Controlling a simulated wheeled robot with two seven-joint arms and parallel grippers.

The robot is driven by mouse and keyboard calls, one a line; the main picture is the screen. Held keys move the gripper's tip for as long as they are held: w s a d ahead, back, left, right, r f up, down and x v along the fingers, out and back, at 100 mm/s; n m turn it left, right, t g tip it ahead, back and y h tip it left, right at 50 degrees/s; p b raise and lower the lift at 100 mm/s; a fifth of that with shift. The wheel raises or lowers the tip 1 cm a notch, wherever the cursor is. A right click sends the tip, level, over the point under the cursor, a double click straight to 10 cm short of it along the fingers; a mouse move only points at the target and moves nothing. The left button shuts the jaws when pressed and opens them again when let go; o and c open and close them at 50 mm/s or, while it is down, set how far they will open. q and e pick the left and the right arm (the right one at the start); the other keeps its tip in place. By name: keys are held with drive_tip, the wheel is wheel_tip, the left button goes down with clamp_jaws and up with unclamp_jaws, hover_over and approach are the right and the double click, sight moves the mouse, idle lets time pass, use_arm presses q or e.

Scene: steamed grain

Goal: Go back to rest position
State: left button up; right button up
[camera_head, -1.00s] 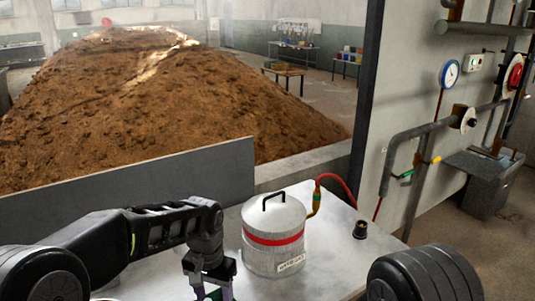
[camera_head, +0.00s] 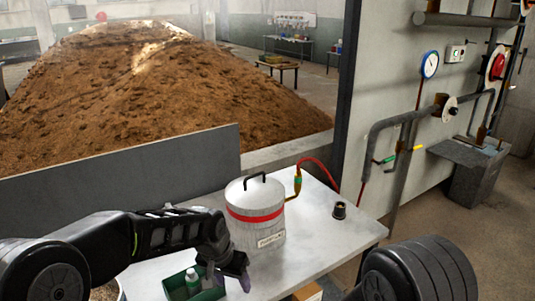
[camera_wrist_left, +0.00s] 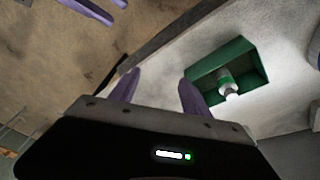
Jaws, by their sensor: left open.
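My left gripper (camera_head: 240,280) is at the table's front edge, below the steel canister, to the right of a green tray (camera_head: 165,285). In the left wrist view its purple fingers (camera_wrist_left: 160,88) are apart with nothing between them. The tray (camera_wrist_left: 262,62) holds a small green-and-white bottle (camera_head: 192,281), also seen in the left wrist view (camera_wrist_left: 228,85). Other purple finger-like parts (camera_wrist_left: 95,9) show at the top left of the wrist view, probably my right gripper; their opening is unclear. My right gripper is not visible in the head view.
The white table (camera_head: 310,250) carries a steel canister (camera_head: 256,232) with a red band and red hose (camera_head: 325,170), plus a small black knob-like part (camera_head: 339,210). A low grey wall (camera_head: 120,180) and brown grain heap (camera_head: 150,110) lie behind.

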use_arm(q)
drive_tip(key=s+d+f+n+h, duration=0.1)
drive_tip(key=s+d+f, duration=0.1)
drive_tip(key=s+f, duration=0.5)
drive_tip(key=s+d+f+n+h, duration=0.1)
drive_tip(key=s+f, duration=0.1)
drive_tip(key=f, duration=1)
drive_tip(key=s+a+f+n+g, duration=0.1)
drive_tip(key=s+f, duration=0.4)
drive_tip(key=s, duration=0.4)
drive_tip(key=s+a+f+n+g, duration=0.1)
drive_tip(key=s+f, duration=0.3)
drive_tip(key=s, duration=0.6)
drive_tip(key=shift+s+f+n, duration=0.15)
drive_tip(key=shift+f+n, duration=0.2)
drive_tip(key=shift+n, duration=0.35)
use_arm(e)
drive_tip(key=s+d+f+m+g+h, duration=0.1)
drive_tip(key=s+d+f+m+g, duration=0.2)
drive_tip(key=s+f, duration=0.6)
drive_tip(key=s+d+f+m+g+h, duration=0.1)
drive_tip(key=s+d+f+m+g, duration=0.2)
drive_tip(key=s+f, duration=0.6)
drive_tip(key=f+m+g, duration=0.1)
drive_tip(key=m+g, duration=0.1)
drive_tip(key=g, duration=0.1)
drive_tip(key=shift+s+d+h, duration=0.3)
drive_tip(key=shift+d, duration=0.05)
